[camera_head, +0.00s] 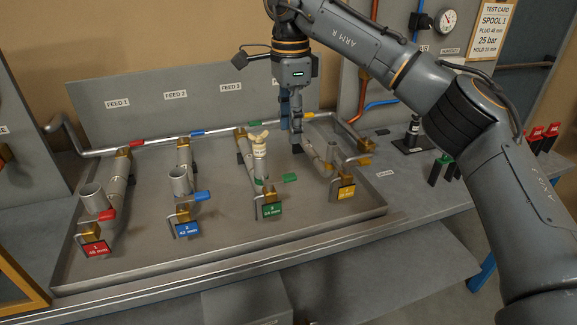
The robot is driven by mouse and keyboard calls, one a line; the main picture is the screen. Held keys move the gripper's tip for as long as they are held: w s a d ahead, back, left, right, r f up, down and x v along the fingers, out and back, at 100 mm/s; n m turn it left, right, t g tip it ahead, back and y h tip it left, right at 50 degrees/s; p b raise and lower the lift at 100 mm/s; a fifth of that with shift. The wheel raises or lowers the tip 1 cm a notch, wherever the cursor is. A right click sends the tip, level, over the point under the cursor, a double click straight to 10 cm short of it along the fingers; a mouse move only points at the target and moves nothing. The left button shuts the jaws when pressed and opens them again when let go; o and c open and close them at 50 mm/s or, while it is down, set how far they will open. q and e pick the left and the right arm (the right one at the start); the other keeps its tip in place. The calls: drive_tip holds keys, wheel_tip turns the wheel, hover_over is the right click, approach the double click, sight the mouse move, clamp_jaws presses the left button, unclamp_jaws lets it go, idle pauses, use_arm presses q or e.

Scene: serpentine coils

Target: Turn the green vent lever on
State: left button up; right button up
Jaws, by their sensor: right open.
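A green lever (290,178) sticks out to the right from the lower part of the third pipe line, above the green tag (271,210). A second green piece (254,125) sits on the long back pipe, under the FEED 3 label. Neither one bears a readable vent marking. The third line's upright pipe (260,165) has a pale yellow winged plug on top. My right gripper (291,138) is open and points down, just right of that plug and above and behind the front green lever, apart from it. My left gripper is not in view.
Similar lines with red (107,215), blue (202,196) and yellow (362,160) levers stand in the same grey tray (160,271). Red and green plugs (440,168) stand on the bench at right. The tray's front strip is mostly clear.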

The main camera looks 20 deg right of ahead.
sight(290, 175)
wheel_tip(290, 175, down, 11)
drive_tip(key=shift+w+f+p, duration=0.1)
drive_tip(key=shift+p, duration=0.5)
clamp_jaws()
